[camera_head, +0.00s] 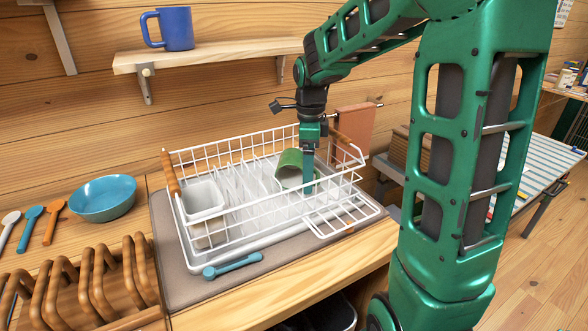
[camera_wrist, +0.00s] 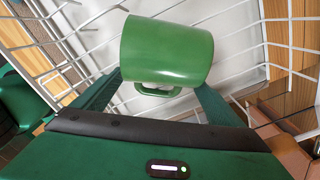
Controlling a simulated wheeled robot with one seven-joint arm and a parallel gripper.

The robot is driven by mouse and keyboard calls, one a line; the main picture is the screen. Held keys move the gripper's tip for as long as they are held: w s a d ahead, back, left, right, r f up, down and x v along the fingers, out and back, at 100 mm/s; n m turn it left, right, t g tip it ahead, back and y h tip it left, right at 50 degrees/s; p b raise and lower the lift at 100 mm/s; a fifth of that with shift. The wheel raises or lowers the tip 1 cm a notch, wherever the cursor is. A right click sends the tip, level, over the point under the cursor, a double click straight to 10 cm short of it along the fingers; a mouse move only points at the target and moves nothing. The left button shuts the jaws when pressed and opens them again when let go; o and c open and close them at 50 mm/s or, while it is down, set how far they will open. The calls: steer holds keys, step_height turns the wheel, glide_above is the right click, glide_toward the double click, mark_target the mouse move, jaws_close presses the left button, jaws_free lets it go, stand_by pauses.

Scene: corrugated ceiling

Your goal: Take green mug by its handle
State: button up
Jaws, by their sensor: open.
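My gripper (camera_head: 308,188) reaches down into the rack just right of the mug. In the wrist view my gripper (camera_wrist: 158,88) is open, one finger on each side of the handle. I cannot tell whether either finger touches the mug.
White rack wires surround the mug. A blue mug (camera_head: 174,28) stands on the wall shelf (camera_head: 200,56). A blue bowl (camera_head: 102,198), spoons (camera_head: 32,220) and a wooden rack (camera_head: 95,285) are at left. A brown cloth (camera_head: 354,130) hangs behind the rack.

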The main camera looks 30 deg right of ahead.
steer(key=c, duration=1.5)
steer(key=shift+c, duration=0.3)
